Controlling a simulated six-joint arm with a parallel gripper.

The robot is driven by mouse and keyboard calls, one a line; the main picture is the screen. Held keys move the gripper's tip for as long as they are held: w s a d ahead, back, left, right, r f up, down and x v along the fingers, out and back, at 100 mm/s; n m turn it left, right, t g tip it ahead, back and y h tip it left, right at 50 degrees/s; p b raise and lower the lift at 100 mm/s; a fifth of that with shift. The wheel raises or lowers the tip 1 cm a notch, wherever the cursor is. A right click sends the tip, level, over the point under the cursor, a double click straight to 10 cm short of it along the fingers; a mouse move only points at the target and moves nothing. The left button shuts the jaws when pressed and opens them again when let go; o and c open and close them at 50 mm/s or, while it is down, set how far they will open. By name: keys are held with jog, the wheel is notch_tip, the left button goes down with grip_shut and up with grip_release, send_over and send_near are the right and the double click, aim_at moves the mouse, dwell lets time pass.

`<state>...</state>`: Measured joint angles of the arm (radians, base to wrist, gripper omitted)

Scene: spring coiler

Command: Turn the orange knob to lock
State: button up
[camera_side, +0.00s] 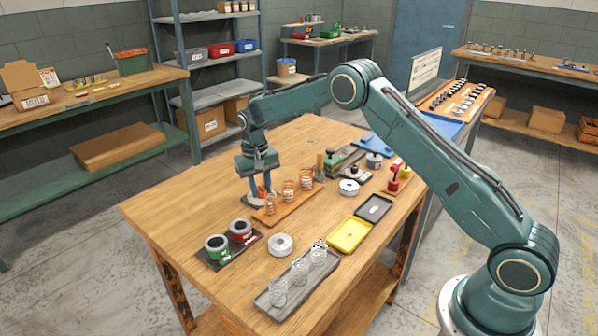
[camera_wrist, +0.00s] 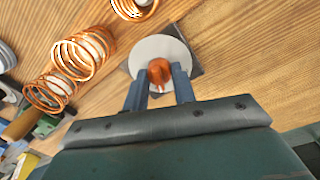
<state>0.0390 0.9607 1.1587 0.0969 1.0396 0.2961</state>
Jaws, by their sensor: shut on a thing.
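The orange knob (camera_wrist: 159,72) sits on a round pale disc (camera_wrist: 160,46) over a dark square base in the wrist view. My gripper (camera_wrist: 160,80) is shut on the knob, with one blue-grey finger on each side of it. The knob's turn angle and any lock mark cannot be made out.
Copper coil springs (camera_side: 289,191) stand on a wooden strip right beside the knob; they also show in the wrist view (camera_wrist: 84,52). Silver springs stand on a grey tray (camera_side: 262,303) at the front. Red and green spools, a yellow tray (camera_side: 349,235) and a dark tray (camera_side: 374,208) lie on the table (camera_side: 160,217).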

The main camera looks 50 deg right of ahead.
aim_at(258, 190)
jog(key=shift+m, duration=1.2)
jog(key=o, duration=1)
jog(key=shift+r, duration=0.1)
jog(key=r, duration=1.3)
jog(key=shift+w+a+r, duration=0.2)
jog(key=shift+a+r, duration=0.1)
jog(key=shift+r, duration=0.1)
